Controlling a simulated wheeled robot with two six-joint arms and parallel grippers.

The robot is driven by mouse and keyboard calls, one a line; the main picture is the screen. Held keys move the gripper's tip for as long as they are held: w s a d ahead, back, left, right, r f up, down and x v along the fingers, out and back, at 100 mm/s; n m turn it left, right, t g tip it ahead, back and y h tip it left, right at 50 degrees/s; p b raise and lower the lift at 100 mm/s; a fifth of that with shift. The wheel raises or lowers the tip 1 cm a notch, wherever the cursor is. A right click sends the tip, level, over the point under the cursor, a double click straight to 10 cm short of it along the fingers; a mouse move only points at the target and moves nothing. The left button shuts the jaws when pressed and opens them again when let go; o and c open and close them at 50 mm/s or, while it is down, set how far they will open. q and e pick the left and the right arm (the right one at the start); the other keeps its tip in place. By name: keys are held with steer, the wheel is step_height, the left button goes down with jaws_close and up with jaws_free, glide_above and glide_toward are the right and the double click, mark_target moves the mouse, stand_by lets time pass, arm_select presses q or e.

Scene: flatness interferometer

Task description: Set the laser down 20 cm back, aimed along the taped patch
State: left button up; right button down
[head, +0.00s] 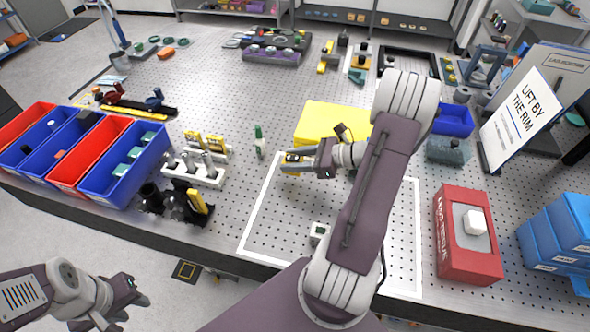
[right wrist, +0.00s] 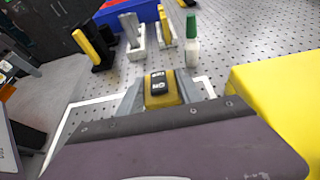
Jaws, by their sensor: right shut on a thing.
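The laser (head: 292,157) is a small yellow block with a black switch on top; it also shows in the right wrist view (right wrist: 162,88). My right gripper (head: 300,160) is shut on it, near the back left corner of the taped patch. The taped patch (head: 258,205) is a white tape outline on the perforated table, partly hidden by my right arm. Whether the laser touches the table is unclear. My left gripper (head: 128,292) hangs low at the front left, off the table; its jaw opening is unclear.
A large yellow block (head: 325,118) stands just behind the patch. A small bottle (head: 258,140) and a white rack (head: 195,172) stand left. A red box (head: 467,250) is right of the patch.

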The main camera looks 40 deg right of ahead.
steer(key=shift+w+d+f, duration=0.1)
steer(key=shift+d+f, duration=0.05)
steer(key=shift+f, duration=1.95)
steer(key=c, duration=0.8)
jaws_free()
steer(key=shift+f, duration=0.15)
steer(key=shift+r, duration=0.35)
steer(key=v, duration=1.2)
steer(key=shift+f+b, duration=0.2)
steer(key=shift+b, duration=0.1)
